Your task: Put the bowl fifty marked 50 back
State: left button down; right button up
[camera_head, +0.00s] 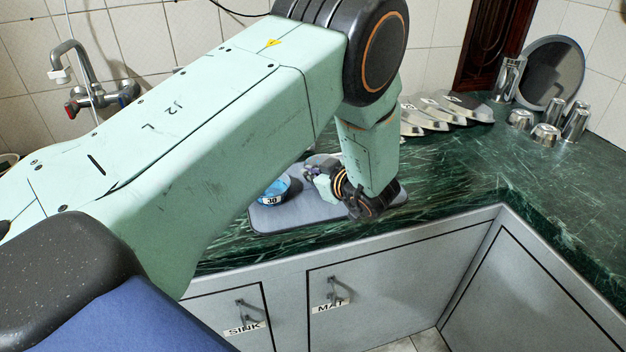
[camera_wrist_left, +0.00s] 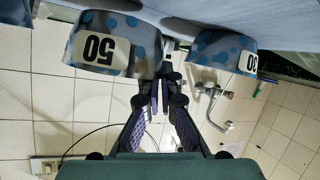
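The bowl marked 50 (camera_wrist_left: 98,48) is blue-spotted grey. It shows upside down at the upper left of the left wrist view. In the head view I cannot make it out clearly behind my left arm. My left gripper's fingers converge beside its right edge in the left wrist view (camera_wrist_left: 168,82). The tips look close together; whether they pinch its rim I cannot tell. In the head view my left gripper (camera_head: 325,180) is low over the grey mat (camera_head: 285,222). The bowl marked 30 (camera_head: 273,190) stands on the mat, left of the gripper. My right gripper is out of view.
Several angled, labelled metal pieces (camera_head: 443,108) stand at the back of the green marble counter (camera_head: 470,165). Metal cups (camera_head: 545,134) and a round grey tray (camera_head: 551,72) are at the right. A tap (camera_head: 85,75) is on the left wall. The counter right of the mat is clear.

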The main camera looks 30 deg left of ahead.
pick_arm(q)
jog(key=shift+a+f, duration=0.15)
jog(key=shift+f, duration=0.7)
jog(key=shift+w+a+f, duration=0.1)
jog(key=shift+f, duration=0.05)
jog(key=shift+w, duration=0.15)
jog(key=shift+d, duration=0.3)
jog(key=c, duration=1.7)
grip_release()
jog(key=shift+a+f, duration=0.2)
jog(key=shift+c, duration=0.2)
jog(key=shift+o, duration=1.1)
jog(key=shift+d, duration=0.1)
jog(key=shift+r, duration=0.1)
